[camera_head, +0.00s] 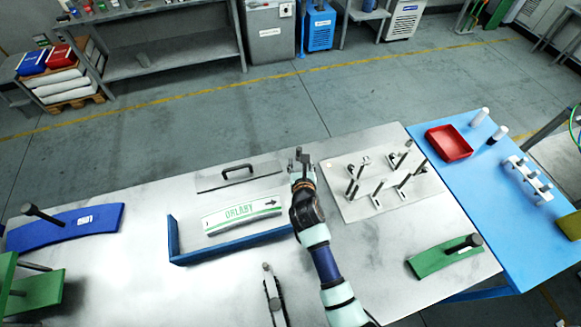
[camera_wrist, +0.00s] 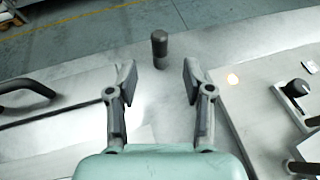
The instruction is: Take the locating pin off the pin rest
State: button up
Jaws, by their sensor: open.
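An upright pin with a dark rounded head (camera_wrist: 159,42) stands on the grey table, ahead of my gripper in the wrist view. In the head view my gripper (camera_head: 301,164) is at the table's far side, and the pin there is hard to separate from the fingers.
A plate with several clamps (camera_head: 342,208) lies right of my gripper. A flat plate with a black handle (camera_head: 215,183) and a curved ORLABY label (camera_head: 242,217) in a blue frame (camera_head: 172,238) lie left. A red tray (camera_head: 448,143) sits on the blue table.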

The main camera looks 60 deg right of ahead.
aim_at(299, 153)
jog(key=b+x, duration=0.3)
jog(key=x, duration=0.4)
jog(key=shift+w+d, duration=0.2)
jog(key=shift+d, duration=0.15)
grip_shut()
jog(key=shift+r+p, duration=3)
jog(key=shift+p, duration=0.45)
